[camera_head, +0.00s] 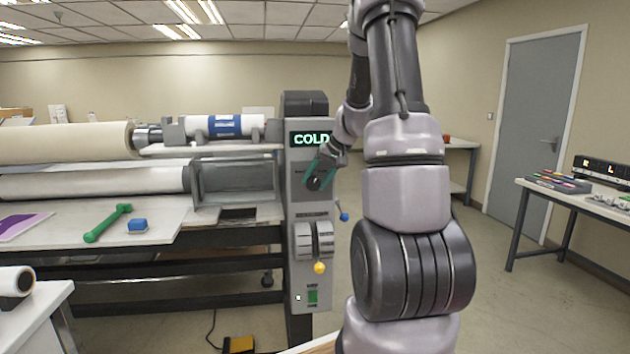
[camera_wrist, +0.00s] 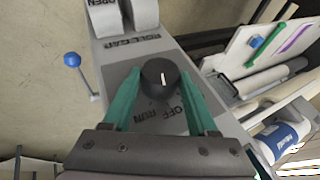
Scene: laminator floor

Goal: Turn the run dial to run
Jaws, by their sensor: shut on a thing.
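The run dial (camera_wrist: 160,78) is a round black knob with a short white mark, on the grey control panel of the laminator. The words OFF and RUN are printed beside it in the wrist view; I cannot tell which word the mark points to. My gripper (camera_wrist: 158,88) has its two green fingers on either side of the knob, shut on it. In the head view my gripper (camera_head: 320,172) is at the panel just below the lit display (camera_head: 310,139), which reads COLD. The dial (camera_head: 314,184) is partly hidden there by the fingers.
Below the dial are the roll gap controls with a yellow knob (camera_head: 320,268) and a green switch (camera_head: 312,297). A blue-knobbed lever (camera_head: 343,216) sticks out at the panel's right side. A green tool (camera_head: 108,223) and blue block (camera_head: 138,225) lie on the laminator table.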

